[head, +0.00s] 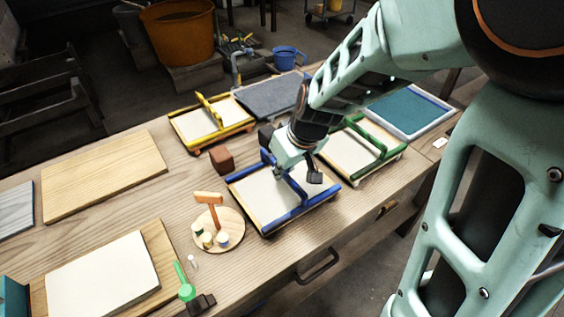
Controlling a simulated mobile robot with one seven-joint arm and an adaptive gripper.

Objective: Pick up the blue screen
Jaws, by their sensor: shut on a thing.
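The blue screen (300,213) sits on the table in the middle of the head view. It has a blue frame, a pale inner sheet and a raised blue bar running across it. My gripper (297,175) comes down from the upper right onto that bar and is shut on it. One dark fingertip shows on the near right side of the bar; the other side is mostly hidden by the hand. The screen appears level and low at the table; I cannot tell whether it is clear of the surface.
A green-framed screen (392,154) stands close on the right and a yellow-framed one (188,141) behind left. A brown block (222,159) and a round wooden stand (237,238) with small pots are close on the left. A teal-topped tray (447,113) lies far right.

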